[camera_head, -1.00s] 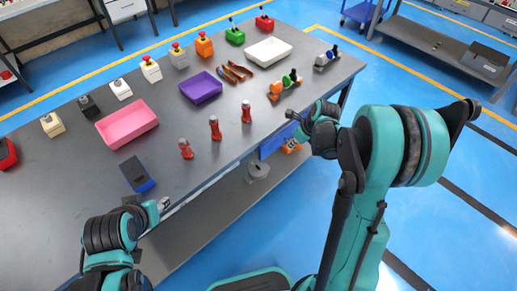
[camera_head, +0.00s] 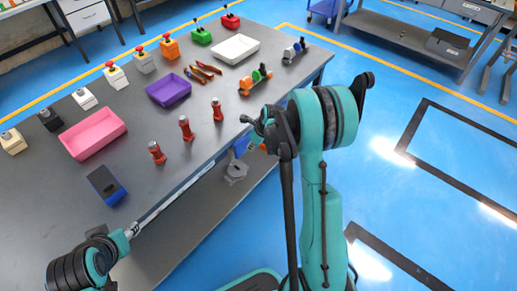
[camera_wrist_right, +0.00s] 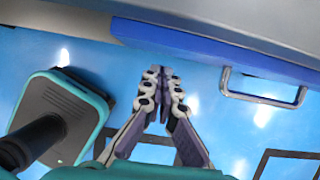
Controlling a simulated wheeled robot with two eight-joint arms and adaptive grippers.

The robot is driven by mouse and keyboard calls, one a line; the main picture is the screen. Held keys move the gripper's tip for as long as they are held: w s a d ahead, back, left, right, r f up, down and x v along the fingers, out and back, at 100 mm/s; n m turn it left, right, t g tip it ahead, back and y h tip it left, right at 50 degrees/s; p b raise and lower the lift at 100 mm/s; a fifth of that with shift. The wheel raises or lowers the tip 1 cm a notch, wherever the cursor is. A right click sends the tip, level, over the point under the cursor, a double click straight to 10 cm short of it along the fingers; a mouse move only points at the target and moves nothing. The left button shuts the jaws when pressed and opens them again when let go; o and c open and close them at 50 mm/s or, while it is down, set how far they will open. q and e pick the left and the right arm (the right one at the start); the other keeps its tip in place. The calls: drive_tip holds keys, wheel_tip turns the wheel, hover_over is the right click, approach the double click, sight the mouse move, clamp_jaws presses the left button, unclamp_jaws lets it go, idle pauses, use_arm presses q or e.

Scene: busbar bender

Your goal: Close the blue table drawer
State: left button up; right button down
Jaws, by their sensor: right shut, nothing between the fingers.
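The blue drawer (camera_head: 241,148) shows as a small blue patch under the front edge of the table (camera_head: 225,150) in the head view, partly behind my right arm. In the right wrist view its blue front (camera_wrist_right: 190,45) runs below the grey tabletop edge, with a metal bar handle (camera_wrist_right: 262,98) at right. How far it stands out is hard to tell. My right gripper (camera_head: 250,123) is shut and empty; in the wrist view its fingertips (camera_wrist_right: 158,72) are left of the handle, near the blue front. My left gripper (camera_head: 132,230) is by the table's front edge at lower left; its jaws are unclear.
A grey part (camera_head: 236,171) lies on the lower shelf. Blue floor (camera_head: 400,195) to the right is open.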

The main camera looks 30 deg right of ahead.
sight(245, 141)
drive_tip(key=shift+w+a, duration=0.25)
drive_tip(key=shift+w, duration=0.45)
drive_tip(key=shift+w+a, duration=0.3)
drive_tip(key=shift+w, duration=0.35)
drive_tip(key=shift+w+a, duration=0.25)
drive_tip(key=shift+w, duration=0.35)
drive_tip(key=shift+s+r, duration=0.1)
drive_tip(key=shift+d, duration=0.1)
